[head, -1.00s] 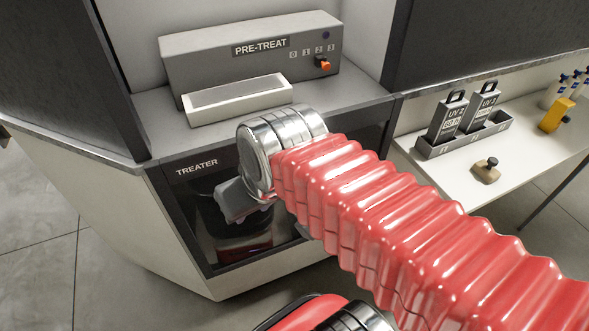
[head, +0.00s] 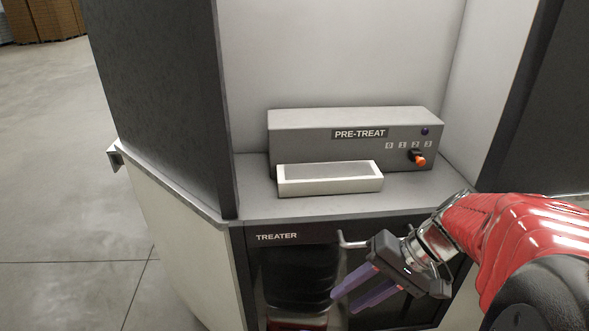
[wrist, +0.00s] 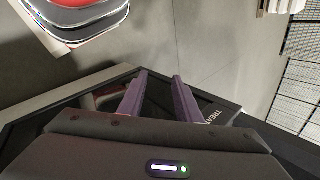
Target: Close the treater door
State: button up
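The treater door (head: 275,262) is a dark glossy panel under the TREATER label, at the bottom middle of the head view. It looks about flush with the cabinet front, but I cannot tell if it is fully shut. A silver handle (head: 355,243) sticks out near its top, just left of my gripper. My gripper (head: 345,302) has two purple fingers, apart with nothing between them, in front of the door's right part. They hide some of it.
Above the door is a counter (head: 245,200) with the grey PRE-TREAT box (head: 300,140), its orange knob (head: 420,161) and a pale tray (head: 285,187). A dark upright panel (head: 170,90) stands left. Open floor (head: 50,200) lies further left.

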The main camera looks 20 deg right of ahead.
jog(key=d+r+m+t+y, duration=0.1)
jog(key=d+m+t+y, duration=0.1)
jog(key=d+m+t, duration=0.4)
jog(key=d+t, duration=0.5)
jog(key=d, duration=0.9)
jog(key=shift+s+d+r+m, duration=0.3)
jog(key=shift+s, duration=0.1)
jog(key=shift+a, duration=0.1)
jog(key=x, duration=1.3)
jog(key=shift+w+a, duration=0.15)
jog(key=shift+w, duration=0.2)
jog(key=shift+c, duration=0.2)
grip_shut()
